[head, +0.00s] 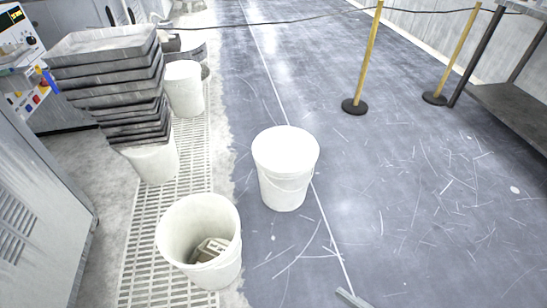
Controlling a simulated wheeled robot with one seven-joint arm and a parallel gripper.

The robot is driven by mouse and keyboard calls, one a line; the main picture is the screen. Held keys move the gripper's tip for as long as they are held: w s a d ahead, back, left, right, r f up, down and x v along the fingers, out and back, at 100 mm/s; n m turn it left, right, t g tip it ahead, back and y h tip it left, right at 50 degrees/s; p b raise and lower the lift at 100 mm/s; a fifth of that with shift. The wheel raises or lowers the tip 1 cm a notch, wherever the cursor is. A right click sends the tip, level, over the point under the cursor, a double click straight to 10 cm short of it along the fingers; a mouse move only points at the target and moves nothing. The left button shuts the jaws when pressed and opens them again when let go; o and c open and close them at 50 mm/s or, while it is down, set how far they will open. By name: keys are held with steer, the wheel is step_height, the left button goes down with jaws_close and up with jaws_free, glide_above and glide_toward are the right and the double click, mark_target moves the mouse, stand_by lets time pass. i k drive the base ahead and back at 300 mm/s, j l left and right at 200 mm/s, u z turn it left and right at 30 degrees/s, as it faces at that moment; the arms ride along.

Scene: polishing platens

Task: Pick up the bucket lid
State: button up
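A white bucket (283,188) stands upright on the blue-grey floor near the middle of the head view. A white round lid (286,150) sits flat on top of it and covers its opening. A thin handle hangs across the bucket's front. My gripper cannot be made out in this view. A small grey metal-looking piece (350,298) shows at the bottom edge, and I cannot tell what it is.
An open white bucket (202,275) holding some blocks stands at front left. Stacked dark trays (105,75) rest on a bucket (155,163) behind it. Another white bucket (184,88) stands farther back. Yellow posts (366,55) stand at the back right. Floor right of the lidded bucket is clear.

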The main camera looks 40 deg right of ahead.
mark_target(282, 149)
steer(key=i+l+u, duration=0.2)
steer(key=i+l, duration=0.2)
steer(key=l, duration=0.25)
steer(key=i+l+u, duration=0.1)
steer(key=l, duration=0.25)
steer(key=i+l+u, duration=0.1)
steer(key=i+l, duration=0.15)
steer(key=i+l+u, duration=0.15)
steer(key=l, duration=0.3)
